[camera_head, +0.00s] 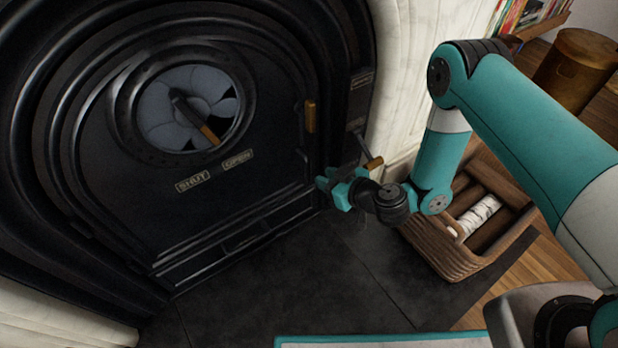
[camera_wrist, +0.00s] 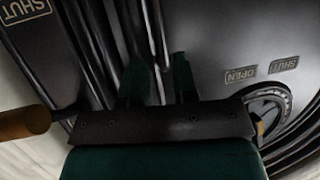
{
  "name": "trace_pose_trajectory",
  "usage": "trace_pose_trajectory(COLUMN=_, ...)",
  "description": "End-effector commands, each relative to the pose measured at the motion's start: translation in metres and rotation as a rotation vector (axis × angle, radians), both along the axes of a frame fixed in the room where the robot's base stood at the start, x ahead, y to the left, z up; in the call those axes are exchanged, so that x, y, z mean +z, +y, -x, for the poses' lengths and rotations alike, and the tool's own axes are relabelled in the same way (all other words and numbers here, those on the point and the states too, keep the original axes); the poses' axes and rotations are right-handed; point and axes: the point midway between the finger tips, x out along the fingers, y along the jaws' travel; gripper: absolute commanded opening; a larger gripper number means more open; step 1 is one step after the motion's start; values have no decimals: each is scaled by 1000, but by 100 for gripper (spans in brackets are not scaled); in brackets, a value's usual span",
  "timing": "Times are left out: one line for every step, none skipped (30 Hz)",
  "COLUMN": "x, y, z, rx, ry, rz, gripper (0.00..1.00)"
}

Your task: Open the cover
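The black fireplace cover (camera_head: 130,215) fills the left of the head view. It carries a round glass vent (camera_head: 188,107) with a wood-tipped lever (camera_head: 208,132), and SHUT (camera_head: 192,182) and OPEN (camera_head: 238,159) plates below it. A wood-gripped handle (camera_head: 310,116) stands at its right edge. My gripper (camera_head: 331,187) is low beside that edge, below the handle, with nothing held. In the wrist view its two dark green fingers (camera_wrist: 159,75) are apart, facing black metal. The vent (camera_wrist: 268,104) shows at right there, partly hidden by the gripper body.
A second wood-tipped lever (camera_head: 373,163) sticks out just right of my gripper; it shows at left in the wrist view (camera_wrist: 22,123). A wicker basket (camera_head: 455,255) with logs stands right. White marble (camera_head: 400,80) borders the fireplace. The dark hearth (camera_head: 290,285) is clear in front.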

Motion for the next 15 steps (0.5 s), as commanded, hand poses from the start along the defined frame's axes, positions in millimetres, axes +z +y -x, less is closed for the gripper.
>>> trace_pose_trajectory(x=-2, y=7, z=-7, rx=5, ry=-8, rz=0, gripper=27)
trace_pose_trajectory(x=-4, y=11, z=-10, rx=5, ry=-9, rz=-1, gripper=27)
trace_pose_trajectory(x=-6, y=15, z=-14, rx=3, ry=-9, rz=-2, gripper=27)
trace_pose_trajectory(x=-8, y=18, z=-17, rx=5, ry=-9, rz=-1, gripper=27)
trace_pose_trajectory(x=-10, y=21, z=-20, rx=6, ry=-9, rz=0, gripper=27)
trace_pose_trajectory(x=-12, y=25, z=-24, rx=6, ry=-9, rz=0, gripper=27)
trace_pose_trajectory(x=-14, y=28, z=-27, rx=5, ry=-9, rz=0, gripper=27)
trace_pose_trajectory(x=-15, y=30, z=-30, rx=4, ry=-9, rz=0, gripper=27)
trace_pose_trajectory(x=-17, y=34, z=-33, rx=3, ry=-8, rz=-1, gripper=27)
trace_pose_trajectory(x=-19, y=36, z=-36, rx=3, ry=-7, rz=0, gripper=27)
trace_pose_trajectory(x=-21, y=39, z=-38, rx=4, ry=-6, rz=-1, gripper=27)
trace_pose_trajectory(x=-22, y=41, z=-41, rx=4, ry=-6, rz=-1, gripper=27)
trace_pose_trajectory(x=-23, y=43, z=-42, rx=3, ry=-6, rz=0, gripper=27)
trace_pose_trajectory(x=-24, y=44, z=-44, rx=2, ry=-5, rz=-1, gripper=27)
trace_pose_trajectory(x=-25, y=46, z=-46, rx=1, ry=-5, rz=-1, gripper=27)
